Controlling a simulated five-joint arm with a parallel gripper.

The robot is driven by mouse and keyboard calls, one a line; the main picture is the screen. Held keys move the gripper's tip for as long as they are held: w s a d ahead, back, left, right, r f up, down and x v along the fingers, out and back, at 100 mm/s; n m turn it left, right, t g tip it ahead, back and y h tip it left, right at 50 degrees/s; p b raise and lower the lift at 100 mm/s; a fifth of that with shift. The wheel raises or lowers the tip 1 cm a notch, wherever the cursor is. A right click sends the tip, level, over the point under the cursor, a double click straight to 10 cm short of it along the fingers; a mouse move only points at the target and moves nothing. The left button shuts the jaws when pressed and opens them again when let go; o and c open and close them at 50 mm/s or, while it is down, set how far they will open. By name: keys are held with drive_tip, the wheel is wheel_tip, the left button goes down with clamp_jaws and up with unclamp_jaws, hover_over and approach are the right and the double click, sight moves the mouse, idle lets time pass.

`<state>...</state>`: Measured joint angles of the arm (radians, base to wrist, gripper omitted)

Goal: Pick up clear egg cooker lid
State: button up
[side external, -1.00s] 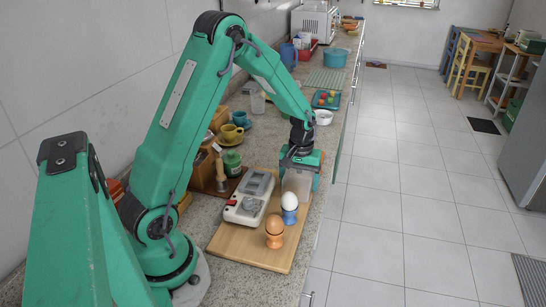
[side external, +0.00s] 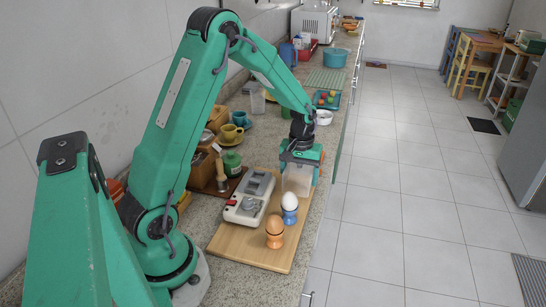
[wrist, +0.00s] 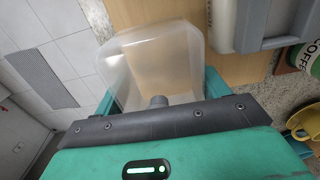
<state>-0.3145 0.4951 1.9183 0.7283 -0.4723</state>
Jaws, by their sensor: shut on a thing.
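The clear egg cooker lid (wrist: 160,62) is a see-through, box-like cover between my gripper's jaws in the wrist view. In the side external view the lid (side external: 297,181) hangs from my gripper (side external: 300,164) over the right far part of the wooden board. My gripper (wrist: 155,100) is shut on the lid. The egg cooker (side external: 249,200), pale with a grey top, sits on the board to the left of the lid. I cannot tell in the side view how far the lid is from the board.
The wooden board (side external: 240,243) also carries a white egg (side external: 289,201) in a blue cup, close in front of the lid, and a brown egg (side external: 275,225) in an orange cup. A green jar (side external: 232,162) stands behind left. The counter edge is close on the right.

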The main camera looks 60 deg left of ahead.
wheel_tip(320, 180, up, 8)
drive_tip(key=shift+r, duration=0.1)
idle(0.4)
idle(0.4)
drive_tip(key=shift+s+a+r, duration=0.1)
drive_tip(key=shift+s+a, duration=0.1)
drive_tip(key=shift+s, duration=0.25)
drive_tip(key=r, duration=0.2)
hover_over(256, 179)
drive_tip(key=shift+s+f, duration=0.1)
drive_tip(key=shift+f, duration=0.1)
drive_tip(key=shift+f, duration=0.2)
drive_tip(key=shift+f, duration=2.4)
drive_tip(key=shift+f, duration=1.05)
idle(1.1)
